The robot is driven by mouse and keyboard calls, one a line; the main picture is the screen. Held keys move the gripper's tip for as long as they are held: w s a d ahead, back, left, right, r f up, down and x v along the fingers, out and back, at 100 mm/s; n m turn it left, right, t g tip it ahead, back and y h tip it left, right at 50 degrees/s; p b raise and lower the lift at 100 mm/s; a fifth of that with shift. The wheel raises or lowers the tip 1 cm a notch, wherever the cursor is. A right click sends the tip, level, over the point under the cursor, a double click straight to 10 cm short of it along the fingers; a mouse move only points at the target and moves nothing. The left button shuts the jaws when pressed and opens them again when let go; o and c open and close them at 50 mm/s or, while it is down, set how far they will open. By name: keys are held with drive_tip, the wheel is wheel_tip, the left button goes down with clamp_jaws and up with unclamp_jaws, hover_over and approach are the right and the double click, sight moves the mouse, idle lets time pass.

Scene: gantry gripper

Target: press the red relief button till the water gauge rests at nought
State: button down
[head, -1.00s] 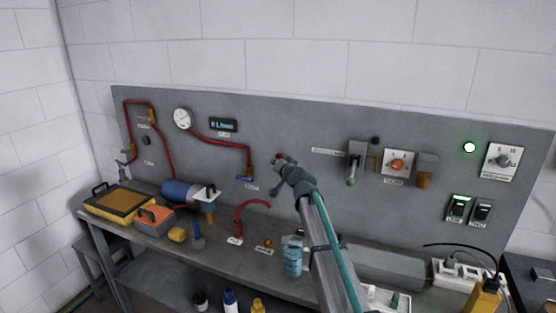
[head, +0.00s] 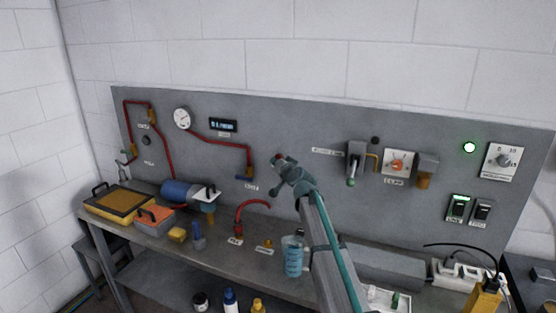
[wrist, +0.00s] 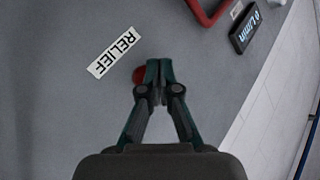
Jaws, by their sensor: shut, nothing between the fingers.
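The red relief button (wrist: 138,76) is beside the printed RELIEF label (wrist: 113,53) in the wrist view, partly hidden by my left finger. My gripper (wrist: 153,64) is shut and empty, its tips over or just beside the button; I cannot tell whether they touch it. In the head view, my gripper (head: 279,160) is at the panel, with a bit of red showing at its tip. The water gauge (head: 182,118) is a round white dial at the panel's upper left. Its needle is too small to read.
A dark flow display (head: 223,125) sits right of the gauge, with red pipe (head: 215,140) running below it. A levered switch box (head: 355,160) stands out from the panel to the right. A blue bottle (head: 293,258) stands on the bench below my arm.

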drive_tip(key=shift+w, duration=0.2)
drive_tip(key=shift+w+d+b, duration=0.1)
drive_tip(key=shift+w+b, duration=0.1)
drive_tip(key=shift+b, duration=0.2)
drive_tip(key=shift+w+d+b, duration=0.15)
drive_tip(key=shift+w+b, duration=0.3)
drive_tip(key=shift+w, duration=0.05)
idle(0.6)
drive_tip(key=shift+s, duration=0.15)
drive_tip(key=shift+s+a, duration=0.3)
drive_tip(key=shift+s, duration=0.45)
drive_tip(key=s, duration=0.1)
drive_tip(key=s+a, duration=0.1)
drive_tip(key=s, duration=0.1)
drive_tip(key=s+p, duration=0.1)
drive_tip(key=shift+s+a, duration=0.3)
drive_tip(key=shift+s, duration=0.05)
idle(0.3)
idle(0.4)
